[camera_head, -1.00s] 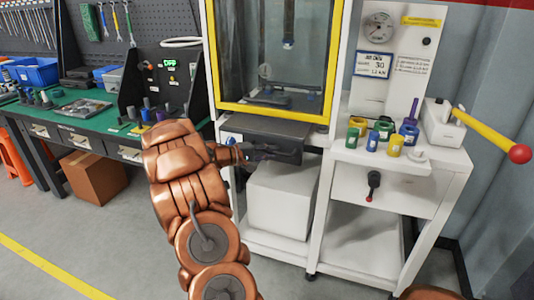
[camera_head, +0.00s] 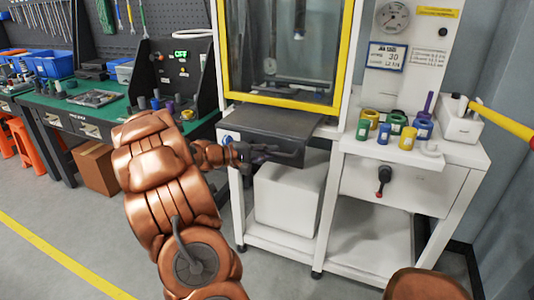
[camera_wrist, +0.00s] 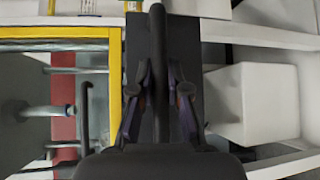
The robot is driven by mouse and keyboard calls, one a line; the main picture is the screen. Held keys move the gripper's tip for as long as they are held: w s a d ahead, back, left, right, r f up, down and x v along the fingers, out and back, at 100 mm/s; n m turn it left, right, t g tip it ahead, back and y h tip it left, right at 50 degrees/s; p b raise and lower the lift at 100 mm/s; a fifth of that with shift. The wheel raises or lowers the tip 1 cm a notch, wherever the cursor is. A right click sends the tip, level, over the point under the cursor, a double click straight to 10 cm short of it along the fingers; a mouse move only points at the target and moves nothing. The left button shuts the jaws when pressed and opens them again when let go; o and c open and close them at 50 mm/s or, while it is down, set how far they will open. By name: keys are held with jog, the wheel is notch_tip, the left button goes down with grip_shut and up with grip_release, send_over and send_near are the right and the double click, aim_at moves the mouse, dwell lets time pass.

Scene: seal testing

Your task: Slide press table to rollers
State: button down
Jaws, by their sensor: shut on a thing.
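The press table (camera_head: 272,122) is a dark grey slab at the lower opening of the press, below the yellow-edged guard. It sticks out over the lower shelf. My gripper (camera_head: 262,153) is at its front edge and is shut on the table's dark handle bar. In the wrist view, the bar (camera_wrist: 158,35) runs between the two fingers of my gripper (camera_wrist: 159,88), with the dark table face behind it. I cannot make out the rollers in either view.
A white block (camera_head: 290,200) stands on the shelf below the table. To the right, a white bench (camera_head: 345,148) carries several coloured cylinders and a yellow lever (camera_head: 500,120). A green-topped workbench (camera_head: 70,106) stands to the left. Open floor lies in front.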

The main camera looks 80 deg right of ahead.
jog(key=c, duration=1.1)
grip_release()
jog(key=shift+c, duration=0.2)
jog(key=shift+w, duration=0.1)
jog(key=v, duration=1.1)
jog(key=shift+w+a, duration=0.3)
